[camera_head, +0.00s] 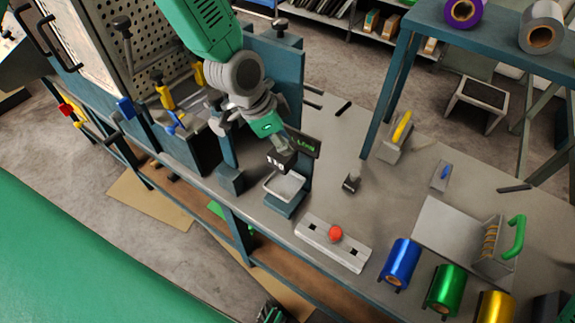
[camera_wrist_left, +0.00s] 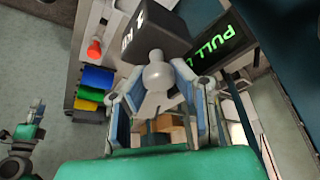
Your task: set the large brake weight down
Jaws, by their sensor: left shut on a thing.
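My left gripper (camera_head: 285,142) is shut on the large brake weight (camera_head: 280,160), a dark block with white marks on one face. In the left wrist view the fingers (camera_wrist_left: 156,88) close around the grey knob of the weight (camera_wrist_left: 155,35). In the head view the weight hangs just above and behind a pale square pan (camera_head: 285,187) on a blue-grey stand; I cannot tell whether it touches it. A smaller dark weight with a grey knob (camera_head: 351,184) stands on the bench to the right. My right gripper (camera_head: 271,314) is partly cut off at the bottom edge.
A display with green text (camera_head: 304,143) stands close beside the left gripper. A light bar with a red ball (camera_head: 335,233) lies in front of the pan. Blue (camera_head: 399,263), green and gold foil rolls line the front edge.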

